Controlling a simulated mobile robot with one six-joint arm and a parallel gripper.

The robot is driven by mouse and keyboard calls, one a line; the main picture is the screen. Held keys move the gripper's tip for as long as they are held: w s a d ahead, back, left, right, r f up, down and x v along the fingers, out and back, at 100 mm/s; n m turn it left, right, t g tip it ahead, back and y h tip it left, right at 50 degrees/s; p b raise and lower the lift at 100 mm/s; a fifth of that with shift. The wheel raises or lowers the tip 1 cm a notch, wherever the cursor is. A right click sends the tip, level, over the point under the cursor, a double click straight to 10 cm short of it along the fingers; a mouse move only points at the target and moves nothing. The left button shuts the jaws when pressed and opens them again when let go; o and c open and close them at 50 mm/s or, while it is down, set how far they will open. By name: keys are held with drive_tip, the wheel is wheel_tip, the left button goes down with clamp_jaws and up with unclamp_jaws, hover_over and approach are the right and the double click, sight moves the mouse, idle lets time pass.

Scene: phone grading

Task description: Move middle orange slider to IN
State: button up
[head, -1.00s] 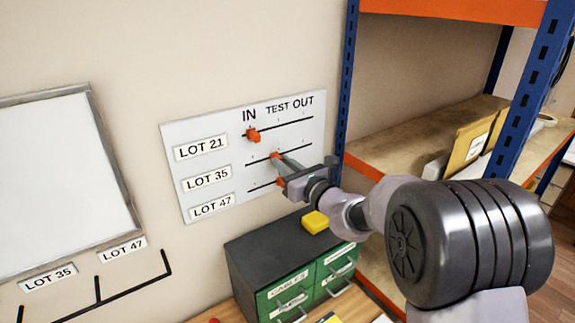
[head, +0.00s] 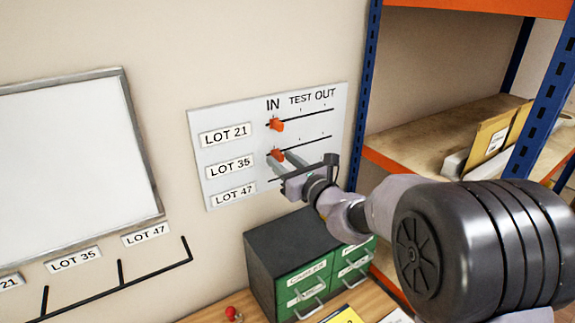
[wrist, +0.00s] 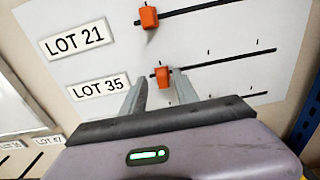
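A white board (head: 228,114) on the wall carries rows LOT 21, LOT 35 and LOT 47 under the marks IN, TEST and OUT. The middle orange slider (head: 277,154), in the LOT 35 row, sits near the left end of its track, roughly below the top slider. It also shows in the wrist view (wrist: 162,77). My gripper (head: 281,164) reaches the board there. In the wrist view its fingers (wrist: 161,84) stand either side of the middle slider, open, with small gaps visible; contact cannot be told. The LOT 47 slider is hidden behind my gripper.
The top orange slider (head: 276,125) is at IN in the LOT 21 row, just above my fingers. A green drawer cabinet (head: 305,281) stands below the board. A blue and orange shelf rack (head: 366,82) is close on the right. A whiteboard (head: 70,165) hangs left.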

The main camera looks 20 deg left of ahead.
drive_tip(key=b+v, duration=0.1)
drive_tip(key=v, duration=1.6)
drive_tip(key=shift+b, duration=0.3)
drive_tip(key=shift+s+d, duration=0.1)
drive_tip(key=shift+s, duration=0.05)
drive_tip(key=s+f+n+g+h+b, duration=0.1)
drive_tip(key=s+f+n+g+b, duration=0.4)
drive_tip(key=s, duration=0.3)
drive_tip(key=s+f+n+g+b, duration=0.2)
drive_tip(key=s+f+n+b, duration=0.4)
drive_tip(key=s+f+n, duration=0.15)
drive_tip(key=s+d+f+n+h+b, duration=0.4)
drive_tip(key=d+f+h, duration=0.1)
drive_tip(key=d, duration=0.3)
drive_tip(key=s+d+f+n+h+b, duration=0.4)
drive_tip(key=s+d+f+n+h, duration=0.1)
drive_tip(key=d+f, duration=0.3)
drive_tip(key=shift+d+t, duration=0.4)
drive_tip(key=shift+d, duration=0.1)
